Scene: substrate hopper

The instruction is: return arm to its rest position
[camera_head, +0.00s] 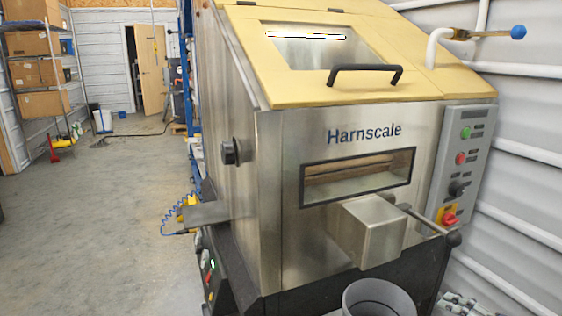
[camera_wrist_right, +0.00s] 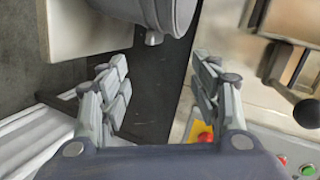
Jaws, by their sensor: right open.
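The steel hopper (camera_head: 290,200) marked Harnscale, with a yellow lid (camera_head: 300,80), stands in front of me. My right gripper (camera_wrist_right: 158,85) is open and empty in the right wrist view, its two fingers apart with dark floor or base between them. Part of it (camera_head: 462,303) shows at the bottom right edge of the head view, right of the grey bucket (camera_head: 380,298). The bucket also shows at the top of the wrist view (camera_wrist_right: 175,12), beyond the fingertips and apart from them. My left gripper is not in view.
A discharge spout (camera_head: 368,232) and a lever with a black knob (camera_head: 453,239) stick out from the hopper front. A control panel (camera_head: 463,165) is on its right, close to the ribbed wall (camera_head: 525,150). Open floor (camera_head: 100,220) lies to the left.

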